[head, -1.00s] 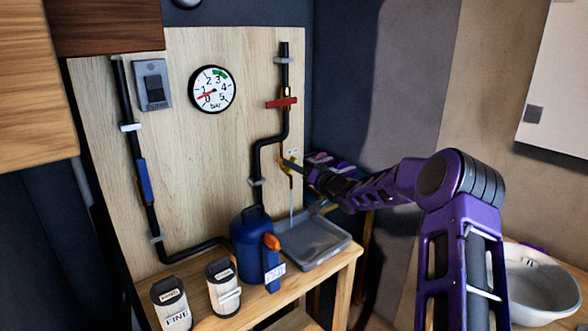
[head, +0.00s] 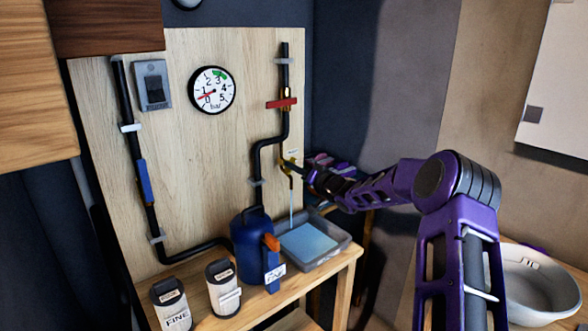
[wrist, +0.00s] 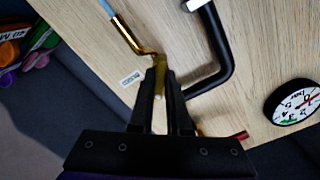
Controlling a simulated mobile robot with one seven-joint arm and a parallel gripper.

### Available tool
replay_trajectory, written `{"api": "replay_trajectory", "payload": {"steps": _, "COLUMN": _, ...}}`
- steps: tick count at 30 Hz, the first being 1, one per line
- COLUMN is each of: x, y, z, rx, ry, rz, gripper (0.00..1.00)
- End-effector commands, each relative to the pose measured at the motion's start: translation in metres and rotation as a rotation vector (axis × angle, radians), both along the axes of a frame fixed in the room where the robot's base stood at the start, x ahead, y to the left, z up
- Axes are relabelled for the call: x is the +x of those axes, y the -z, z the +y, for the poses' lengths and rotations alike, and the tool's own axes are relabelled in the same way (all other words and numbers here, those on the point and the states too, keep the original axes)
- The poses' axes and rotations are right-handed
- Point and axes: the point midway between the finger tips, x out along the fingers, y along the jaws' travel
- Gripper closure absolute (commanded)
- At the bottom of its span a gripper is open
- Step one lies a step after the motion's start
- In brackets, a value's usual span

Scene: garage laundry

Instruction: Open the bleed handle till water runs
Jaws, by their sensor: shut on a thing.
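The brass bleed tap (head: 288,167) sits on the wooden board, branching off the black pipe. In the wrist view the bleed handle (wrist: 160,80) is a small yellow lever between my fingertips. My gripper (wrist: 163,84) is shut on it; in the head view my gripper (head: 303,172) is at the tap, coming from the right. The tap's brass spout (wrist: 128,35) bends away, with a pale blue water stream (wrist: 107,8) at its end. In the head view the stream (head: 291,205) falls into the grey tray (head: 335,255), which holds light blue water (head: 308,240).
A blue filter housing (head: 250,235) with an orange lever stands left of the tray. Two labelled canisters, one at the front (head: 171,304) and one beside it (head: 222,287), stand on the bench. A gauge (head: 211,90) and a red-handled valve (head: 282,103) are above.

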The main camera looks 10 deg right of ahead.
Motion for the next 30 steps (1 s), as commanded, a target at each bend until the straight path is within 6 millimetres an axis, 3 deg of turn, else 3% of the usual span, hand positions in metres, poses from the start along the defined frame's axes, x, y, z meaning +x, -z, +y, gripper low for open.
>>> {"api": "replay_trajectory", "payload": {"steps": 30, "x": -0.0001, "y": 0.0008, "z": 0.0006, "rx": -0.426, "ry": -0.001, "rz": -0.246, "gripper": 1.0}}
